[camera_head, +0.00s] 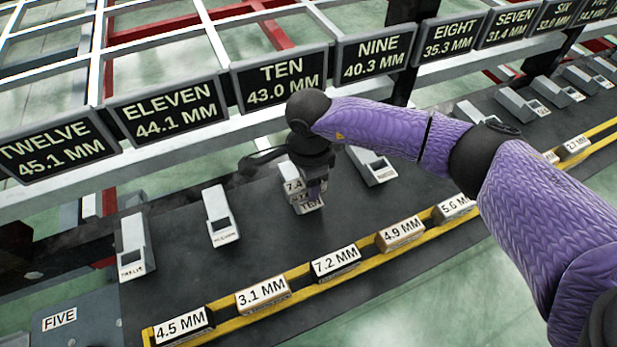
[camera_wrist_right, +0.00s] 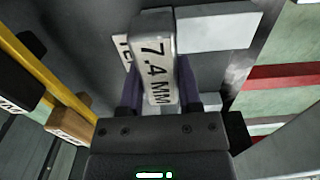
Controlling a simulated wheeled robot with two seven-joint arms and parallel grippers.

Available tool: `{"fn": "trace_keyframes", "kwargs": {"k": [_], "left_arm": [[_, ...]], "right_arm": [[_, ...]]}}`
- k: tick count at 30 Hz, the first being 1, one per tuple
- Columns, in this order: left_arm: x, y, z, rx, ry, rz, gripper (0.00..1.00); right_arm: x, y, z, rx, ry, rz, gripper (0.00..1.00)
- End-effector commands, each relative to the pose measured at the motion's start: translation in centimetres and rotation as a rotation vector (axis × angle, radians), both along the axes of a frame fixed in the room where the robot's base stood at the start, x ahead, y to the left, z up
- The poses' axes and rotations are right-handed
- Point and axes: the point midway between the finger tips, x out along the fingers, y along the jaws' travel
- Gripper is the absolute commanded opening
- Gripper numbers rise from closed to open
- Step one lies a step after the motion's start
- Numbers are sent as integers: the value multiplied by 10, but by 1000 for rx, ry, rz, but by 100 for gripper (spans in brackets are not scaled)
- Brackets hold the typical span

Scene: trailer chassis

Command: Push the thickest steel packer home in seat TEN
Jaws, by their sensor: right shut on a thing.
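My right gripper (camera_head: 312,188) points down over seat TEN, below the sign TEN 43.0 MM (camera_head: 280,82). It is shut on a steel packer marked 7.4 MM (camera_wrist_right: 158,65), whose label also shows partly in the head view (camera_head: 293,186). The packer is at seat TEN (camera_head: 309,205), whose name label shows just in front of it. In the right wrist view the grey block of the seat (camera_wrist_right: 215,28) lies beyond the packer. I cannot tell how deep the packer sits, as the gripper hides part of it. My left gripper is not in view.
Seats ELEVEN (camera_head: 221,216) and TWELVE (camera_head: 133,246) stand to the left, seat NINE (camera_head: 372,165) to the right. A yellow rack (camera_head: 298,297) along the front holds packers marked 4.5 MM (camera_head: 184,326), 3.1 MM (camera_head: 263,296), 7.2 MM (camera_head: 336,264) and 4.9 MM (camera_head: 401,234). Signs line the back.

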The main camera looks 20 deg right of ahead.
Motion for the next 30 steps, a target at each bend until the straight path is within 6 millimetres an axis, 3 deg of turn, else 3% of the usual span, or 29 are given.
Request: {"fn": "trace_keyframes", "kwargs": {"k": [1, 6, 7, 17, 27, 30], "left_arm": [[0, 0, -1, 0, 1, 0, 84], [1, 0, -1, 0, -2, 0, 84], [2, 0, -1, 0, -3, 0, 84], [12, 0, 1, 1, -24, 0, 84], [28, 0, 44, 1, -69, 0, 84], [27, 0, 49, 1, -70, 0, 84]], "right_arm": [[0, 0, -1, 0, 0, 0, 46], [0, 0, 0, 0, -1, 0, 82], [0, 0, 0, 0, -1, 0, 85], [0, 0, 9, -1, -3, 0, 85], [1, 0, 91, 0, -10, 0, 85], [1, 0, 102, 0, -5, 0, 85]]}}
